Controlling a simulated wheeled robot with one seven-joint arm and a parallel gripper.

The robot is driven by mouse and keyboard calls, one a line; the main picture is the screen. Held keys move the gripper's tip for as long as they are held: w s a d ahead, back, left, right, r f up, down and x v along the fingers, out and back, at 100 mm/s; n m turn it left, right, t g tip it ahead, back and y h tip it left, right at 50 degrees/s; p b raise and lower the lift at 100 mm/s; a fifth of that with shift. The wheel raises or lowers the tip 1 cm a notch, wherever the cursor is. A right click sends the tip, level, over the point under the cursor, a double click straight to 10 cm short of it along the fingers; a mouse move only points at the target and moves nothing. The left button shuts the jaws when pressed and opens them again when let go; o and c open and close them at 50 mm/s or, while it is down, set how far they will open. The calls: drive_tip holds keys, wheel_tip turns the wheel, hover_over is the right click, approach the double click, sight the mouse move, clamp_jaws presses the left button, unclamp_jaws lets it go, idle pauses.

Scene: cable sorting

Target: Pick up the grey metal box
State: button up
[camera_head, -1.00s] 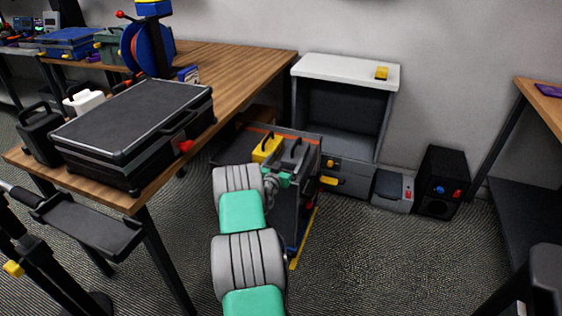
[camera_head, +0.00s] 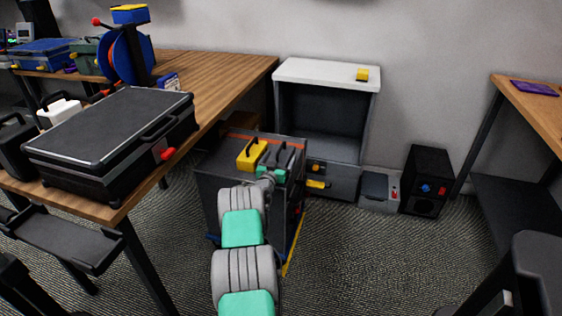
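A dark grey box with a handle (camera_head: 290,158) stands beside a yellow box (camera_head: 249,154) on top of a dark cart (camera_head: 228,178). A lower grey box with a red latch (camera_head: 374,188) sits on the floor by the wall. I cannot tell which of the two grey boxes is the metal one. My gripper (camera_head: 271,176) is at the cart top, just in front of the dark grey box. My arm hides part of the cart. The fingers are too small and partly hidden to show whether they are open or touching anything.
A wooden table (camera_head: 225,85) with a large black case (camera_head: 115,137) is on the left. A white-topped cabinet (camera_head: 325,76) and a black speaker-like box (camera_head: 427,180) stand by the wall. Another table (camera_head: 545,110) is at right. The carpet at centre right is clear.

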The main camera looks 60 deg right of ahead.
drive_tip(key=c, duration=1.9)
drive_tip(key=shift+r, duration=0.2)
clamp_jaws()
